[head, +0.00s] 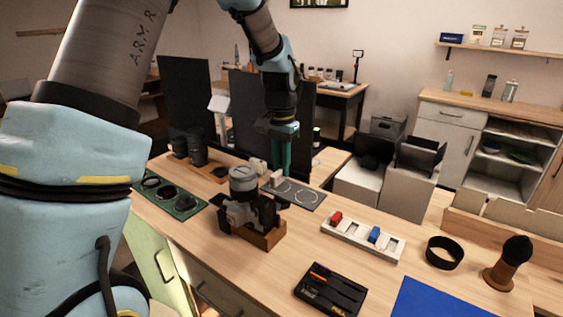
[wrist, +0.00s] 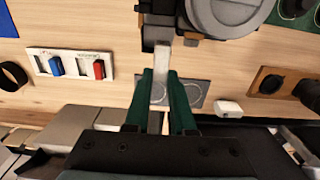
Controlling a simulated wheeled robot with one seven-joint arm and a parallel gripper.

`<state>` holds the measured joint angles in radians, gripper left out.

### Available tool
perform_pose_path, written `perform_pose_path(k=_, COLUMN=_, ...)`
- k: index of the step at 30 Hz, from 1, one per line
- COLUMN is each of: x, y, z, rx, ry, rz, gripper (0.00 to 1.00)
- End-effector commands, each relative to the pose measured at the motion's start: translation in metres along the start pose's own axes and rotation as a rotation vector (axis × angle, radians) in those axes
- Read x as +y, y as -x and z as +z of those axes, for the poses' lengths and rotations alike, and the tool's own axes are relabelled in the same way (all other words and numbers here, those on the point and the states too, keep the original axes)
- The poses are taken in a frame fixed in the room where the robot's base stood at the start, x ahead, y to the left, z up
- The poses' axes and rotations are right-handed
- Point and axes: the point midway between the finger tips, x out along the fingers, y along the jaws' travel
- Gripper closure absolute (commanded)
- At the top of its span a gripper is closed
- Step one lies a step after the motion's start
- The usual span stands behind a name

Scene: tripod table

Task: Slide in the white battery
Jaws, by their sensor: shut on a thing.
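My gripper (head: 280,171) is shut on the white battery (head: 277,179), with its green fingers pointing down behind the camera. In the wrist view, the battery (wrist: 159,61) sticks out between the fingertips (wrist: 160,80), its far end pointing towards the camera. The camera (head: 243,212) rests in a wooden cradle (head: 269,237); in the wrist view its grey round part and dark body (wrist: 155,34) fill the top. The battery's tip is close to the camera body; I cannot tell whether they touch. The battery slot itself is not clearly visible.
A white tray (head: 384,249) holds a red battery (head: 336,218) and a blue battery (head: 374,234). A grey mat with circles (head: 312,197) lies under the gripper, a small white block (head: 257,164) beside it. A green lens tray (head: 184,214) is left; a tool case (head: 330,292) is in front.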

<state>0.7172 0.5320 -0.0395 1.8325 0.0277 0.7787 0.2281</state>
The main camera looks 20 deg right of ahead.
Motion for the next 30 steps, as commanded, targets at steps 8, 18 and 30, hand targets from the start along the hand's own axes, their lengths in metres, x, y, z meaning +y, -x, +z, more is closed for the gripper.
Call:
perform_pose_path(k=8, x=0.000, y=-0.024, z=0.003, rx=-0.001, ry=0.000, rz=0.000, gripper=1.00)
perform_pose_path(k=18, x=0.000, y=-0.049, z=0.007, rx=-0.001, ry=0.000, rz=0.000, gripper=1.00)
perform_pose_path(k=30, x=0.000, y=-0.047, z=0.021, rx=-0.001, ry=0.000, rz=0.000, gripper=1.00)
